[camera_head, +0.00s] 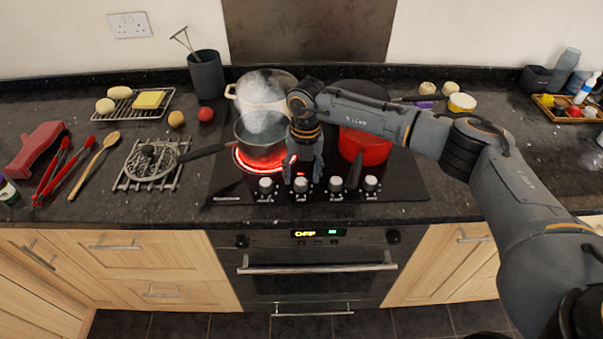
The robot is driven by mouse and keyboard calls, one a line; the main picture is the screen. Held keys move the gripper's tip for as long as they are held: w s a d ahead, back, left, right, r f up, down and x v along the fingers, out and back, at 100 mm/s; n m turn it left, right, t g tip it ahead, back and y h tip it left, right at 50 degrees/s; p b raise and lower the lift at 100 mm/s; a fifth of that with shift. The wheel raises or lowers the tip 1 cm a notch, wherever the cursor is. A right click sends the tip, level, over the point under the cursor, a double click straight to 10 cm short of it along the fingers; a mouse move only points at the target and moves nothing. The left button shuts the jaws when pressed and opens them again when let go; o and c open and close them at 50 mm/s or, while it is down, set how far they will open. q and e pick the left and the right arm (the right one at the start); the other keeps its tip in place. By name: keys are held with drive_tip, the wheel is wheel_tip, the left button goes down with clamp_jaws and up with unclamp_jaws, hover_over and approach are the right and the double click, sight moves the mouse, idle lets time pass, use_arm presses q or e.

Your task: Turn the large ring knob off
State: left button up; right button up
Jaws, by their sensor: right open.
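A row of several white-topped knobs runs along the hob's front edge: a far left knob (265,185), a second knob (301,185), a third knob (336,184) and a far right knob (371,183). Their labels are too small to read, so I cannot tell which is the large ring knob. My right gripper (303,176) points down, open, over the second knob from the left. I cannot tell if its fingers touch that knob. The front left ring (240,162) glows red under a steaming saucepan (262,148). My left gripper is out of view.
A cream pot (232,91) stands behind the saucepan, whose handle (204,152) points left. A red pot (365,150) sits right of my gripper, with a dark utensil-like shape (354,172) before it. The oven (318,275) is below.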

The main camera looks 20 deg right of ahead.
drive_tip(key=shift+f, duration=0.85)
drive_tip(key=shift+c, duration=0.4)
drive_tip(key=c, duration=1.1)
drive_tip(key=shift+o, duration=0.2)
